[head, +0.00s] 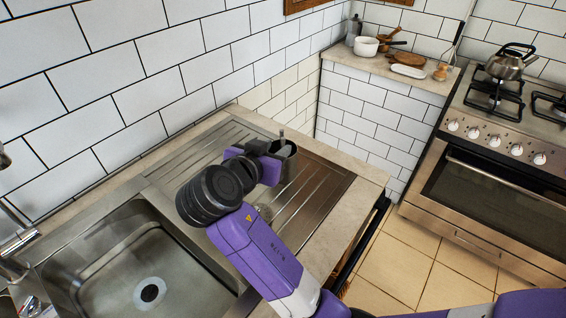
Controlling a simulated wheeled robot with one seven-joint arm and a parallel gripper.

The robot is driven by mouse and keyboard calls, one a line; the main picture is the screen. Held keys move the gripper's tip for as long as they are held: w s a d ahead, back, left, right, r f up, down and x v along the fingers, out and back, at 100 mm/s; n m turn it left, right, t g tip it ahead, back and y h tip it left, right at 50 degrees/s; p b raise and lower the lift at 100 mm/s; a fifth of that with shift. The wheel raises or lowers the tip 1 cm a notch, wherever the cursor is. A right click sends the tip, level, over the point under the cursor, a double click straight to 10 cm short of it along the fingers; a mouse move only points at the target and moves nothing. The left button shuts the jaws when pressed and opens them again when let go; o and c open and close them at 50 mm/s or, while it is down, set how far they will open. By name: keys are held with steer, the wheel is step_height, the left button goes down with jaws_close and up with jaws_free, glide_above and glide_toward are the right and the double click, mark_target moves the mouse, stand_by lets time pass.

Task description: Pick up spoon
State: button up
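My gripper (272,148) is over the ridged metal drainboard, close to a grey metal cup (291,165) that it partly hides. A thin piece (282,134) sticks up at the cup's rim; it may be a spoon handle, but it is too small to be sure. My arm hides the fingertips, so I cannot tell whether they are open or shut, or whether they touch the cup. No spoon shows clearly anywhere else.
The steel sink (150,250) is at lower left, with a faucet (18,240) at the left edge. A tiled wall runs behind the drainboard (325,185). A stove (490,150) with a kettle (508,65) and a ledge with a white pot (366,47) are at right.

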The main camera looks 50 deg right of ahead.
mark_target(282, 145)
steer(key=shift+f+p+x, duration=0.15)
steer(key=shift+x, duration=1)
steer(key=shift+f+p+x, duration=0.15)
steer(key=shift+x, duration=1)
steer(key=shift+a, duration=0.15)
jaws_close()
